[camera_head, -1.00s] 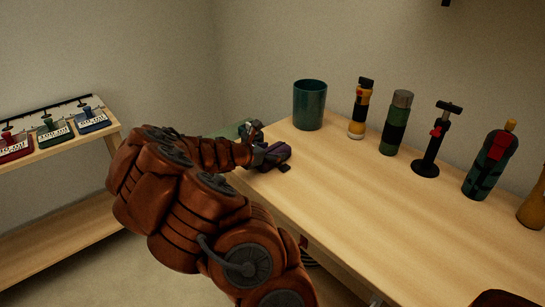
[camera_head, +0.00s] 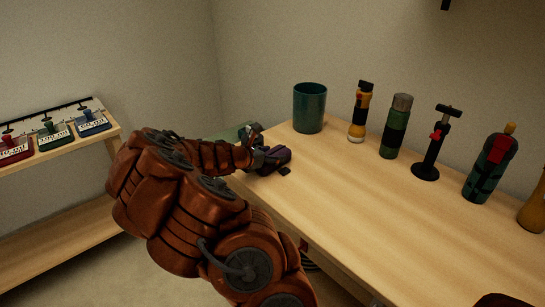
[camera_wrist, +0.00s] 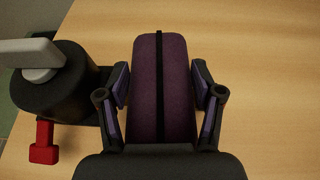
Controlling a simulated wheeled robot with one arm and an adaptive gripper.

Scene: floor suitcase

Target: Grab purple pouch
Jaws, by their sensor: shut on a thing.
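The purple pouch (camera_wrist: 162,85) is a dark purple, rounded block with a black line down its middle in the wrist view. It lies at the left end of the wooden table in the head view (camera_head: 277,156), partly hidden by my gripper. My gripper (camera_wrist: 164,88) is shut on the pouch, with one finger against each side. In the head view, my gripper (camera_head: 268,158) is low over the tabletop. I cannot tell whether the pouch is touching the table.
A black item with a grey lever (camera_wrist: 50,85) and red knob stands close left of the pouch. On the table (camera_head: 350,215) are a green cup (camera_head: 309,107), a yellow flashlight (camera_head: 360,110), a green flask (camera_head: 396,126) and other upright items. A shelf with several colored tags (camera_head: 55,135) is at left.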

